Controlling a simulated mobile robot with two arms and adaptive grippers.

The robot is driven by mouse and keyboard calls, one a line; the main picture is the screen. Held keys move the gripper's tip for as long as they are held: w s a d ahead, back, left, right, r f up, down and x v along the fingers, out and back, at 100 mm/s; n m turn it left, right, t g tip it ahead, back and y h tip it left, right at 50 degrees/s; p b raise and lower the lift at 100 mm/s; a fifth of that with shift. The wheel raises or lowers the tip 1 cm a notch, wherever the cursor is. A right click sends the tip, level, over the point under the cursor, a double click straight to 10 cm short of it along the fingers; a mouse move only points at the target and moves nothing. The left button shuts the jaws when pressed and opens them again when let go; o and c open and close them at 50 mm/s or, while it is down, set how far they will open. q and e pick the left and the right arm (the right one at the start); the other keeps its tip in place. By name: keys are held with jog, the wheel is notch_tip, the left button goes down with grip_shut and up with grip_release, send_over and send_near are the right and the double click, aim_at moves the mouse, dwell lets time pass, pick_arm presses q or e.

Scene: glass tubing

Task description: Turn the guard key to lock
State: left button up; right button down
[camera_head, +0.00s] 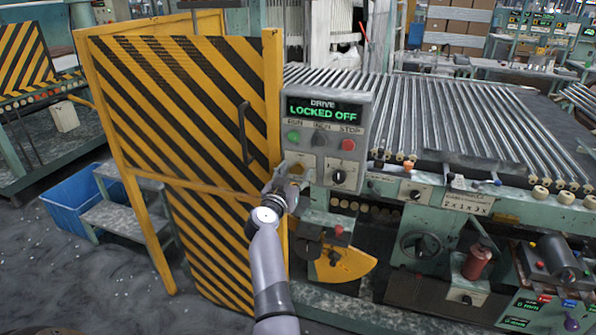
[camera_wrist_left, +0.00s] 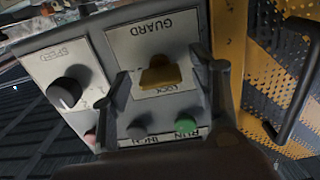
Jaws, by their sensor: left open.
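The guard key (camera_wrist_left: 160,74) is a brass-coloured tab on a white plate labelled GUARD (camera_wrist_left: 150,45) in the left wrist view. In the head view the key (camera_head: 297,169) is partly covered by my gripper. My left gripper (camera_head: 286,182) is at the lower left of the control box; in the wrist view its open fingers (camera_wrist_left: 166,90) stand on either side of the key, and I cannot tell whether they touch it. The control box (camera_head: 367,100) has a display reading DRIVE LOCKED OFF. My right gripper is not in view.
The yellow-and-black striped guard door (camera_head: 190,110) with a dark handle (camera_head: 245,133) stands left of the box. A speed knob (camera_head: 339,177) and green (camera_head: 293,136) and red (camera_head: 348,145) buttons are close to my gripper.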

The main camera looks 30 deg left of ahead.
pick_arm(q)
jog(key=shift+s, duration=0.1)
jog(key=shift+c, duration=0.8)
jog(key=c, duration=1)
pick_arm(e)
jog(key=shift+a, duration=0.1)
